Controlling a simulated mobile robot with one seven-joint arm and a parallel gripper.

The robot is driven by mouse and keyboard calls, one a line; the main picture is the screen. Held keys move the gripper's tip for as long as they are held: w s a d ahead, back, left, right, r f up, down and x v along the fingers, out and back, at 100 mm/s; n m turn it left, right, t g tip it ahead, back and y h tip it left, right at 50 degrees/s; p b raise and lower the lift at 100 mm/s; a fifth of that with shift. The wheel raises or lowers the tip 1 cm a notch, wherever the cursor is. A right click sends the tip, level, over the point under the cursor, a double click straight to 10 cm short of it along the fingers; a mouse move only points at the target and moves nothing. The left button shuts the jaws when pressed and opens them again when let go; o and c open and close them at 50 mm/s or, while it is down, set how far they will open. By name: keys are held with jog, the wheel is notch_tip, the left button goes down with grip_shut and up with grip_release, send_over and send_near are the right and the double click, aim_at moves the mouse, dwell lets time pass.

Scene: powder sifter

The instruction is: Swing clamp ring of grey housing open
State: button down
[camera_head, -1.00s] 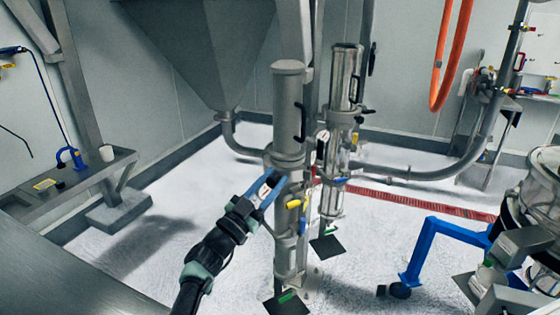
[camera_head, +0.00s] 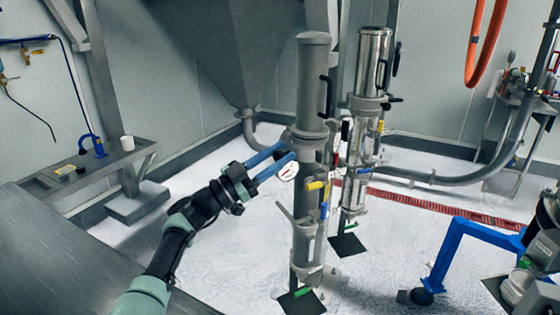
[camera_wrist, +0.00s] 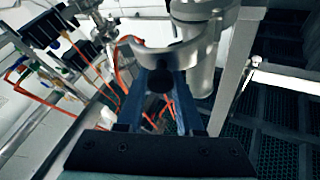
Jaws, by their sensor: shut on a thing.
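The grey housing (camera_head: 313,85) is a tall upright cylinder in the middle of the head view, with a dark handle on its upper right side. In the wrist view the housing (camera_wrist: 203,70) stands to the right. A curved metal band of the clamp ring (camera_wrist: 165,57) reaches out left from it, its inner curve away from the body. My gripper (camera_head: 290,152) is at the housing's left side at flange height. Its blue fingers are shut on a dark knob (camera_wrist: 160,84) below the band. The fingers hide part of the joint in the head view.
A shiny metal housing (camera_head: 372,65) stands just right of the grey one. A round gauge (camera_head: 288,172) and a yellow part (camera_head: 317,185) are close to my gripper. A blue frame (camera_head: 462,245) stands at right.

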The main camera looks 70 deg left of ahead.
jog(key=shift+a+r, duration=0.1)
jog(key=shift+r, duration=0.2)
jog(key=c, duration=0.5)
grip_release()
jog(key=shift+f, duration=0.15)
jog(key=shift+c, duration=0.2)
jog(key=shift+f, duration=0.1)
jog(key=shift+s+f, duration=0.1)
jog(key=shift+s, duration=0.15)
jog(key=v, duration=1.2)
jog(key=shift+s+b, duration=0.2)
jog(key=shift+b, duration=0.25)
